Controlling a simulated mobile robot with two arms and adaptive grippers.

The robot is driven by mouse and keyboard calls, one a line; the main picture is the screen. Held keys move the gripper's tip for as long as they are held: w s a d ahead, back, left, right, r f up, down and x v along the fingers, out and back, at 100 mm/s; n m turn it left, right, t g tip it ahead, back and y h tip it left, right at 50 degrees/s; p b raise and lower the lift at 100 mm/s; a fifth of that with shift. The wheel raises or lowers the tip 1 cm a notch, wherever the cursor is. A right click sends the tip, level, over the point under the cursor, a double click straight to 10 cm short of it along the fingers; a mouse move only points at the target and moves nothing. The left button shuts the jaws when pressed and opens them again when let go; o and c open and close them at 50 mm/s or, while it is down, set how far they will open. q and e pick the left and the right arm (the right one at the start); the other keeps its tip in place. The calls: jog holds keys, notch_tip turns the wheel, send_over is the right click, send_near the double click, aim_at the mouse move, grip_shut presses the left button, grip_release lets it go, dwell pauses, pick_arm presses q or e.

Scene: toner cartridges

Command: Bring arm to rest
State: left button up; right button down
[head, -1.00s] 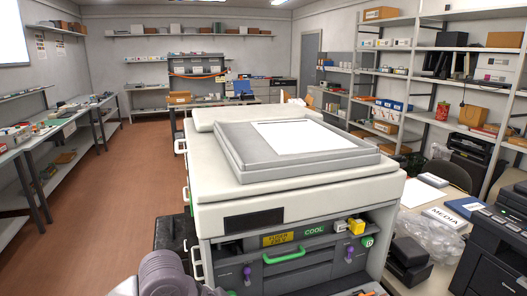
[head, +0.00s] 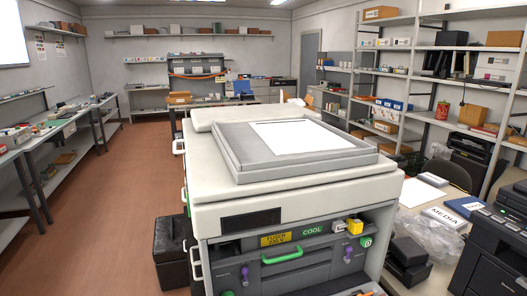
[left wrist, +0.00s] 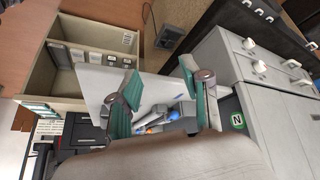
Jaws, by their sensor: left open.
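My left gripper (left wrist: 160,98) shows only in the left wrist view, where its two green-padded fingers stand apart with nothing between them. Behind the fingers is a pale panel with a few pen-like items (left wrist: 158,120) near it. The arm and both grippers are out of the head view. The large copier (head: 300,200) fills the middle of the head view, with a sheet of paper (head: 295,134) on its grey top. Its front bay shows purple knobs, a green handle (head: 288,255) and a yellow block (head: 355,226).
A black case (head: 170,252) stands on the floor left of the copier. A table with a box marked MEDIA (head: 445,217) and a dark printer (head: 495,250) is at right. An open box (left wrist: 85,35) shows in the wrist view. Floor at left is clear.

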pick_arm(q)
jog(key=s+a+f+n+g+y, duration=0.1)
jog(key=s+a+f+n+y, duration=0.35)
jog(key=s+a, duration=0.6)
notch_tip(320, 180, down, 25)
jog(key=g, duration=0.1)
jog(key=s+a+f+g, duration=0.1)
jog(key=s+a+f, duration=0.1)
jog(key=s+f, duration=1.5)
jog(key=shift+s+a+f+g, duration=0.15)
jog(key=shift+a+g, duration=0.15)
jog(key=shift+m, duration=0.25)
